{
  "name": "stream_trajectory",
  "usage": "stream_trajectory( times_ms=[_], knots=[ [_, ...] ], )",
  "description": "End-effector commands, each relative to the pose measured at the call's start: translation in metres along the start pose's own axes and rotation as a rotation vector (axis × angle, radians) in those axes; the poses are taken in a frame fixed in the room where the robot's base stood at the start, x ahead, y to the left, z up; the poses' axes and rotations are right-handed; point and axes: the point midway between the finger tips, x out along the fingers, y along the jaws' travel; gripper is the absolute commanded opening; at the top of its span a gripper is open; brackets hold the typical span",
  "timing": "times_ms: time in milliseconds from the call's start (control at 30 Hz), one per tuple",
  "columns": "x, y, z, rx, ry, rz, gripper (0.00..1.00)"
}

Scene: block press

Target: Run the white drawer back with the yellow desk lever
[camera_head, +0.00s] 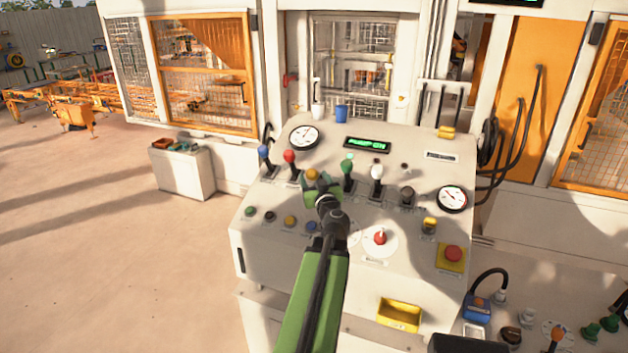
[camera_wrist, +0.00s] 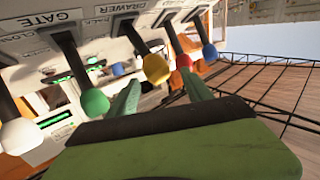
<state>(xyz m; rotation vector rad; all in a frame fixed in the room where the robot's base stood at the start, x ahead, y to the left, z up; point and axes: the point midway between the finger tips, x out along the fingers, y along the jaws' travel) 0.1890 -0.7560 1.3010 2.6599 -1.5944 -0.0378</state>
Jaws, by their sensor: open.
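The yellow desk lever's round knob (camera_head: 311,174) stands in the lever row on the sloped desk, between the red and green levers. In the wrist view the yellow knob (camera_wrist: 157,68) shows just ahead of the gap between my two green fingers. My gripper (camera_head: 312,188) is open and close to the knob in the head view, partly covering the lever's shaft. In the wrist view my gripper (camera_wrist: 160,92) holds nothing; whether a finger touches the knob cannot be told. A "DRAWER" label (camera_wrist: 130,13) is on the desk panel. I cannot make out the white drawer.
Neighbouring levers are red (camera_head: 289,157), blue (camera_head: 264,152), green (camera_head: 347,162), white (camera_head: 376,172) and black (camera_head: 407,192). Buttons line the desk's (camera_head: 270,235) lower part, with a red stop button (camera_head: 453,254) at right. The display (camera_head: 367,145) appears to read "PUMP ON".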

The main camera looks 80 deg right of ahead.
Motion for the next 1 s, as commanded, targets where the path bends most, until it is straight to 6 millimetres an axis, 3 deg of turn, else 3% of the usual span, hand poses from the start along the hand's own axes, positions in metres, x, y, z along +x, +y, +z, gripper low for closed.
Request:
stream_trajectory(
  times_ms=[133, 300, 433, 567, 700, 833, 1000],
  knots=[
    [0.002, -0.002, -0.006, 0.001, 0.0, 0.011, 0.59],
    [0.017, -0.025, -0.046, 0.01, -0.007, 0.16, 0.59],
    [0.018, -0.055, -0.026, 0.023, -0.013, 0.363, 0.59],
    [-0.002, -0.089, -0.01, 0.034, -0.017, 0.572, 0.59],
    [-0.039, -0.121, 0.001, 0.045, -0.018, 0.774, 0.59],
    [-0.061, -0.134, 0.003, 0.049, -0.018, 0.872, 0.59],
    [-0.066, -0.134, 0.002, 0.05, -0.018, 0.895, 0.59]
  ],
)
